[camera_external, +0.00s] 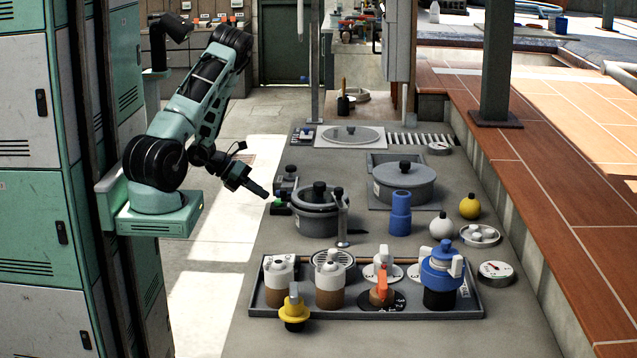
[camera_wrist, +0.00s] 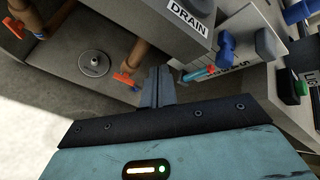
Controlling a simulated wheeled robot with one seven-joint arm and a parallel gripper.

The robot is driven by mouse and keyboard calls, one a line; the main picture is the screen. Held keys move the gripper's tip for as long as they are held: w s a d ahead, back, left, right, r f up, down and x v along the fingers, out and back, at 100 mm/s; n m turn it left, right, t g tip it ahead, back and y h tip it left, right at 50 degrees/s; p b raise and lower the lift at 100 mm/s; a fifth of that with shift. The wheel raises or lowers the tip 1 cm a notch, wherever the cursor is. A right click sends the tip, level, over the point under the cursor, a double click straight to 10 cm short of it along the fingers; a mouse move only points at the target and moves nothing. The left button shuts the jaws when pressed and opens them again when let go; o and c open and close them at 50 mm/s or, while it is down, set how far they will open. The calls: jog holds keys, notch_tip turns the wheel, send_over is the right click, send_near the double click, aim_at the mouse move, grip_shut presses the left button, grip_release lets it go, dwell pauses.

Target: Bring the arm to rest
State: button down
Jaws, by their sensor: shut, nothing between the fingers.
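My gripper (camera_external: 259,190) hangs at the end of my bent arm, to the left of the grey counter (camera_external: 270,238). Its fingers are together with nothing between them. In the wrist view the closed fingers of my gripper (camera_wrist: 158,87) point toward the underside of the counter, near a grey box with a DRAIN label (camera_wrist: 188,15). The gripper looks close to the counter's left edge; I cannot tell the exact gap.
A grey lidded pot (camera_external: 318,215) and a green button (camera_external: 281,204) stand near the gripper. A tray (camera_external: 390,313) of valves lies in front. Orange-handled pipes (camera_wrist: 127,76) run below the counter. Green lockers (camera_external: 30,200) stand left. The pale floor (camera_external: 222,240) between is clear.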

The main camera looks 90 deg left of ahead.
jog(key=w+a+n+g+y+b, duration=0.1)
jog(key=a+n+g+y+b, duration=0.1)
jog(key=a+n+g+y, duration=0.3)
notch_tip(320, 180, up, 9)
jog(key=n+g+y+p, duration=0.1)
jog(key=n+g+p, duration=0.15)
jog(key=n, duration=0.85)
jog(key=s+d+r+n+g+h+p, duration=0.1)
jog(key=d+r+n+g+h, duration=0.3)
jog(key=d+n, duration=0.6)
jog(key=s+d+r+n+t+h+p, duration=0.15)
jog(key=d+r+n, duration=0.35)
jog(key=d+n, duration=0.55)
notch_tip(320, 180, up, 17)
jog(key=d+m+g+p, duration=0.1)
jog(key=p, duration=1.5)
jog(key=shift+s+d+f+m+p, duration=0.15)
jog(key=shift+s+f+m+p, duration=0.05)
jog(key=shift+m+p, duration=0.15)
jog(key=shift+f+y, duration=0.1)
jog(key=shift+y, duration=0.15)
jog(key=c, duration=2.1)
grip_release()
jog(key=shift+c, duration=0.2)
